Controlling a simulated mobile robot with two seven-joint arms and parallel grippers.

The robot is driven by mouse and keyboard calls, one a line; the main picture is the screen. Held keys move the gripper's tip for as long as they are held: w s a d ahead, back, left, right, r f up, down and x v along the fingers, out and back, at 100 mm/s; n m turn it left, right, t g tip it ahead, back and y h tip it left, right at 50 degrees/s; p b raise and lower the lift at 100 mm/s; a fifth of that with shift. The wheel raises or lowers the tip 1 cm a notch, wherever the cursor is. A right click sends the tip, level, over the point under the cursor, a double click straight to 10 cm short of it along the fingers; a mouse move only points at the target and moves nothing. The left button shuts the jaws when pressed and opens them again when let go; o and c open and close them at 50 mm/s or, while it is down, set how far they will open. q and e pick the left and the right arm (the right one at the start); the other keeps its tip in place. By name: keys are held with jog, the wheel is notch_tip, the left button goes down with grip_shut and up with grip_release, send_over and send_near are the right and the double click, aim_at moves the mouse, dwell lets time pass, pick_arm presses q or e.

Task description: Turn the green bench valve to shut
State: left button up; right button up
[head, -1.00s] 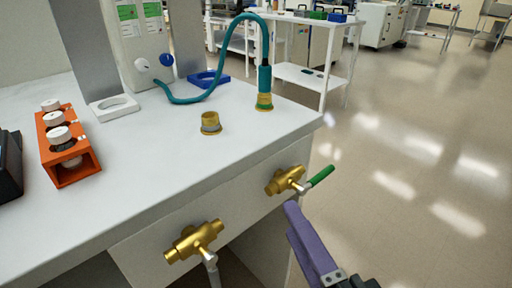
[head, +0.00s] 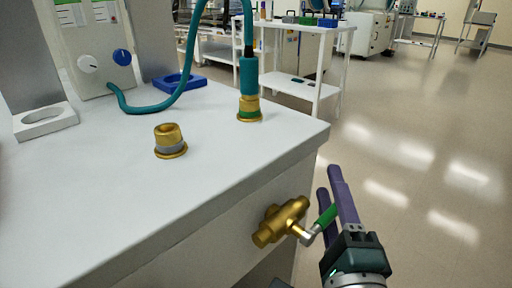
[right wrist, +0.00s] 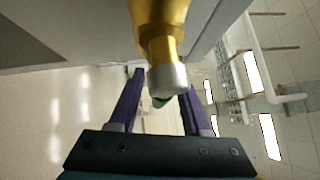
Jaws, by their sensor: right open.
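The green bench valve is a brass body (head: 281,221) on the front face of the white bench, near its right corner. Its lever has a silver stem and a green handle (head: 326,216), pointing right and upward, roughly along the body's line. My right gripper (head: 329,180) has long purple fingers and is open at the handle. In the right wrist view, the brass body (right wrist: 159,14) and silver stem (right wrist: 167,80) stand close ahead. A bit of the green handle (right wrist: 160,102) shows between the spread fingers; the stem hides most of it. My left gripper is out of view.
On the white bench top (head: 90,190) stand a brass fitting (head: 170,140) and a teal hose (head: 249,75) on another fitting. A white ring holder (head: 45,121) and blue one (head: 180,81) sit behind. Open floor (head: 430,180) lies to the right.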

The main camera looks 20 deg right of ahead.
jog(key=shift+w+d, duration=0.15)
jog(key=shift+w, duration=0.15)
grip_shut()
dwell(1.3)
